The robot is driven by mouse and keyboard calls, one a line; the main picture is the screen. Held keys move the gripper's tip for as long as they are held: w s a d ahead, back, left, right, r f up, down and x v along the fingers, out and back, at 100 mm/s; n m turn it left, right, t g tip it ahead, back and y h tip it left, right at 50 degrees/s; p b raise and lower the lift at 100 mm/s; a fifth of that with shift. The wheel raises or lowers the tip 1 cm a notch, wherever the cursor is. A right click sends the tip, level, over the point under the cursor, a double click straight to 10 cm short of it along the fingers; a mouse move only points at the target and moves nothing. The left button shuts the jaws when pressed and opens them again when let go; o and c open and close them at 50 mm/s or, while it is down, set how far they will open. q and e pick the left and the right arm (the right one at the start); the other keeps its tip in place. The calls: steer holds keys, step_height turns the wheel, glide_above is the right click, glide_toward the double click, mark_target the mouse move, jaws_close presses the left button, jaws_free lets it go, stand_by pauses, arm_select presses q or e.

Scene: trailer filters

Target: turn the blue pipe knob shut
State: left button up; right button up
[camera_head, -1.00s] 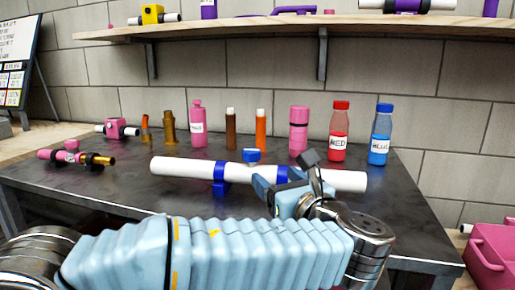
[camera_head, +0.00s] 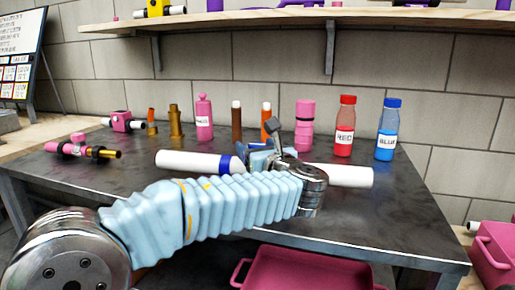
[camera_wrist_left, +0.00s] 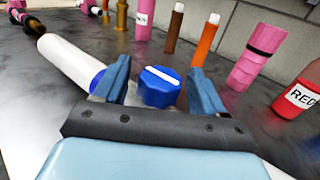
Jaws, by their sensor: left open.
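The white pipe (camera_head: 192,162) lies across the table with a blue band (camera_head: 232,165) around it. The blue knob (camera_wrist_left: 160,86) shows in the left wrist view, with a white bar across its top. My left gripper (camera_wrist_left: 158,80) is open, with one finger on each side of the knob; I cannot tell whether they touch it. In the head view the left gripper (camera_head: 262,155) is over the pipe's middle, and the wrist hides the knob and part of the pipe. The right gripper is not in view.
Behind the pipe stand a pink bottle (camera_head: 204,120), brown and orange tubes, a pink container (camera_head: 304,125), a red bottle (camera_head: 345,127) and a blue bottle (camera_head: 388,130). Pink pipe parts (camera_head: 76,148) lie at left. Pink crates (camera_head: 290,270) stand below the table. The table's right front is clear.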

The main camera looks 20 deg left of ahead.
arm_select(q)
steer(key=c, duration=0.9)
steer(key=shift+c, duration=0.2)
